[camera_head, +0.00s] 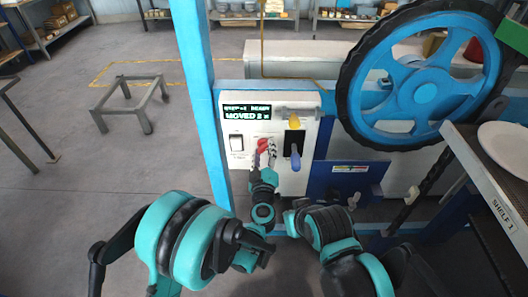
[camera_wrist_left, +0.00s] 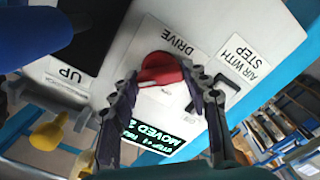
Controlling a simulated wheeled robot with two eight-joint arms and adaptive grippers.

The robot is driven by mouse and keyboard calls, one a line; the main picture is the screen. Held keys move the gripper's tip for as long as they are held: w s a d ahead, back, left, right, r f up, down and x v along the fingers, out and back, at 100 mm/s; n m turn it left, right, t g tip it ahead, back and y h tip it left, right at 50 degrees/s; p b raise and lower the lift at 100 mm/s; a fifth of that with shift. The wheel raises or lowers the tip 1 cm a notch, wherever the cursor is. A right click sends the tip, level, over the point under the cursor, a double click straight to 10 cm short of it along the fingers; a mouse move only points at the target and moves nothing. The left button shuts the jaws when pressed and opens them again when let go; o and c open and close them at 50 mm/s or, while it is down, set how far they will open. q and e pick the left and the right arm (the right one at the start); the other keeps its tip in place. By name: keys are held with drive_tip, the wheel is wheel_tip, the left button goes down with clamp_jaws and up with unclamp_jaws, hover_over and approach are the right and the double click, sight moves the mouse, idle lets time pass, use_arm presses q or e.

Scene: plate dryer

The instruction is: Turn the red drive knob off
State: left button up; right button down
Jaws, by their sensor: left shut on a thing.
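The red drive knob (camera_head: 263,145) is on the white control panel (camera_head: 296,183), below a dark display. My left gripper (camera_head: 264,157) is at the panel, shut on the knob. In the left wrist view its fingers (camera_wrist_left: 164,88) lie on either side of the knob and partly cover it. My right arm shows at the lower middle of the head view, but I cannot make out its gripper.
A yellow knob (camera_head: 293,122) and a blue-handled lever (camera_head: 295,158) are on the panel right of the red knob. A large blue handwheel (camera_head: 425,85) and a shelf (camera_head: 490,185) with a plate stand right. Floor at left is mostly open.

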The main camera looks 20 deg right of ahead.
use_arm(q)
drive_tip(key=n+b, duration=0.1)
drive_tip(key=n, duration=0.2)
drive_tip(key=shift+n, duration=0.4)
drive_tip(key=n+b, duration=0.1)
drive_tip(key=n, duration=0.3)
drive_tip(key=shift+n+b, duration=0.3)
drive_tip(key=n, duration=0.4)
drive_tip(key=shift+n, duration=2.8)
drive_tip(key=o, duration=1.2)
drive_tip(key=shift+c, duration=0.2)
